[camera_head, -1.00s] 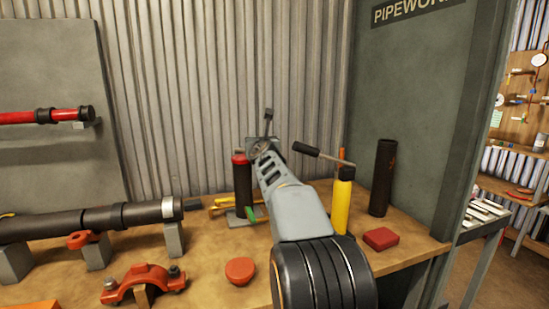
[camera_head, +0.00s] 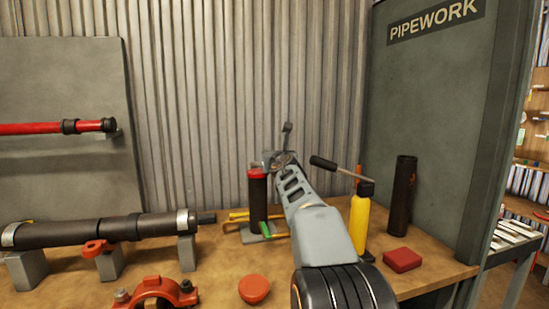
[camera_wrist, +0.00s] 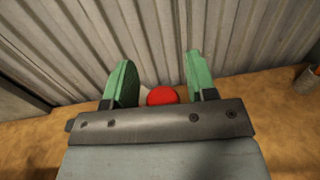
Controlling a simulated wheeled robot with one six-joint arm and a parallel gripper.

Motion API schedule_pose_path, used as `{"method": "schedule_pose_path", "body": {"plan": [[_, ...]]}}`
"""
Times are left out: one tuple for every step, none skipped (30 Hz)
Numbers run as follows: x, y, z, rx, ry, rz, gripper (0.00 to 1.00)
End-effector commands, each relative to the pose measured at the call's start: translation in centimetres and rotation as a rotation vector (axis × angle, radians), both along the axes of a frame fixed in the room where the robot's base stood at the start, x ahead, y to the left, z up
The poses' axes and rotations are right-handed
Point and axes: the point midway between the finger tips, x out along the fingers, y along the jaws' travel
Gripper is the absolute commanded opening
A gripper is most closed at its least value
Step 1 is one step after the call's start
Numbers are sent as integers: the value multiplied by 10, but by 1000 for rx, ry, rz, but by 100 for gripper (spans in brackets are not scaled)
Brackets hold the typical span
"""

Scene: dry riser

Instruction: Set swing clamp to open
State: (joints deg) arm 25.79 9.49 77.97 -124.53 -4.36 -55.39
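I cannot tell for sure which thing is the swing clamp. A lever with a black handle (camera_head: 323,162) and a thin metal rod slants just right of my arm; its far end meets the top of a yellow bottle in the picture. A black cylinder with a red top (camera_head: 258,190) stands left of my arm. My gripper (camera_wrist: 158,62) has green fingers spread apart with nothing between their tips. In the wrist view a round red top (camera_wrist: 162,95) shows in the gap, partly hidden by the gripper body. In the head view my gripper's fingers are not clear.
The yellow bottle (camera_head: 360,218), a dark tube (camera_head: 403,195) and a red block (camera_head: 402,260) stand to the right. An orange pipe clamp (camera_head: 156,291) and a round red piece (camera_head: 254,289) are in front. A dark pipe (camera_head: 80,232) rests on blocks at left. A corrugated wall (camera_head: 240,90) closes the back.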

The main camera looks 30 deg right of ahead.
Motion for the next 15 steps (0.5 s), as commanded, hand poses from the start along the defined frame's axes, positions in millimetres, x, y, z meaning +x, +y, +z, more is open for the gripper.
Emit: {"method": "schedule_pose_path", "body": {"plan": [[0,0,0,0,1,-1,52],[0,-1,0,0,1,-1,52],[0,-1,-1,0,1,-1,52],[0,0,-1,0,1,-1,52],[-1,0,-1,0,1,-1,52],[-2,1,-1,0,1,-1,52],[-4,1,-1,0,1,-1,52],[-7,3,-1,0,0,-1,52],[-11,5,-1,0,-1,-1,52],[-15,6,-1,0,-1,-1,52],[-19,8,-1,-1,-2,0,52],[-25,11,-2,1,-1,0,52],[-30,12,-1,-1,-2,0,52],[-34,14,-1,0,-1,0,52],[-39,17,0,-1,-2,0,52]]}}
